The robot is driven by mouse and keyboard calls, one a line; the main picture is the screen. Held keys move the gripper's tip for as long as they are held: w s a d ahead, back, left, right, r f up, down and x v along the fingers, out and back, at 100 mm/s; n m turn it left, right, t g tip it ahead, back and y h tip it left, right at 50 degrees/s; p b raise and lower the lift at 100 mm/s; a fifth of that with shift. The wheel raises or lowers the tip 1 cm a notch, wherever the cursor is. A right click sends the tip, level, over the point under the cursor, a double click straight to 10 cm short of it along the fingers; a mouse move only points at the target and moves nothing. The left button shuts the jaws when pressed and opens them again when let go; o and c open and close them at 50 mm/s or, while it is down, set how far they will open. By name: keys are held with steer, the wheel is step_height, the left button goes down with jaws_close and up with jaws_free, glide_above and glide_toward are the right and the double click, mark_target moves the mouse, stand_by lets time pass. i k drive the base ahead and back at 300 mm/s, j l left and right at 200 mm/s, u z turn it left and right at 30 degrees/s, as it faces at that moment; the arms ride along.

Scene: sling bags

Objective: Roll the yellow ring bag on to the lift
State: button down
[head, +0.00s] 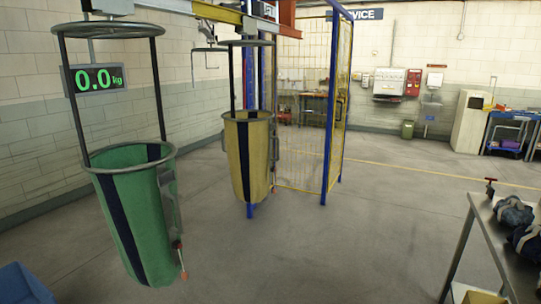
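The yellow bag (236,160), with a dark vertical stripe, hangs upright below a metal ring (246,43) in the middle left. Its bottom hangs close to a blue post, above or near the floor; I cannot tell the gap. A partly cut-off sign reading like "LIFT" (268,10) is above and just behind it, by an orange-red beam (287,16). The lift's own parts are hard to make out. A yellow overhead rail (217,13) ends near the bag's top; the joint is unclear. My gripper is not in view.
A green striped bag (119,215) hangs nearer on the left. A scale display (95,79) reads 0.0 kg. A yellow mesh fence (303,120) with blue posts stands right of the yellow bag. A metal table (483,215) is at right. The middle floor is clear.

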mark_target(249, 136)
steer(key=i+z, duration=0.15)
steer(key=i, duration=2.6)
steer(key=i+u, duration=0.15)
steer(key=i, duration=0.65)
steer(key=i+l+u, duration=0.15)
steer(key=i, duration=0.65)
